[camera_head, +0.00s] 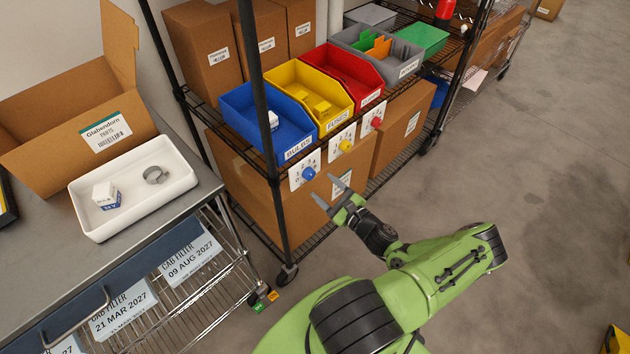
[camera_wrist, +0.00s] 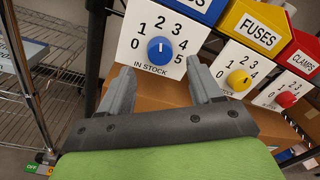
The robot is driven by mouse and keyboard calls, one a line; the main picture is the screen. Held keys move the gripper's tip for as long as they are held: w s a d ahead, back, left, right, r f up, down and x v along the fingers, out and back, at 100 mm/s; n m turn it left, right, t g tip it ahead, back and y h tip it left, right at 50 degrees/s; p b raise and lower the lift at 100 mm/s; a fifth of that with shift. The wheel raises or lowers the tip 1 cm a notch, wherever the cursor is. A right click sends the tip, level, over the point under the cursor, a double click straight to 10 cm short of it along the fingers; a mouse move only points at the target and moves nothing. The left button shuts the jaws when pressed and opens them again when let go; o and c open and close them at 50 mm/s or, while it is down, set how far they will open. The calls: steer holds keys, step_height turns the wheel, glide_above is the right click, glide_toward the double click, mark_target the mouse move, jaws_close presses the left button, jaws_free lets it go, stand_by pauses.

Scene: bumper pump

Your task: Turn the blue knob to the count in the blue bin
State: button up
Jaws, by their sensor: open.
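The blue knob (camera_head: 309,174) sits on a white dial plate below the blue bin (camera_head: 237,101) labelled BULBS. In the wrist view the knob (camera_wrist: 159,50) shows a white line near its top, roughly toward the 2; the exact setting is hard to tell. The plate (camera_wrist: 139,60) carries numbers 0 to 5 and IN STOCK. In the blue bin a small white box (camera_head: 273,117) shows beside the shelf post, which hides part of the inside, so the count is unclear. My gripper (camera_head: 331,190) is open and empty, in front of the knob, fingers either side of its line.
A yellow bin (camera_head: 283,78) and a red bin (camera_head: 329,66) stand right of the blue one, with a yellow knob (camera_head: 345,146) and a red knob (camera_head: 376,121) below. The black shelf post (camera_head: 262,95) stands close by. A white tray (camera_head: 92,228) lies on the left bench.

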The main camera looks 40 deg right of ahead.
mark_target(312, 177)
steer(key=w, duration=0.5)
steer(key=shift+d, duration=0.1)
steer(key=shift+c, duration=0.5)
steer(key=c, duration=0.9)
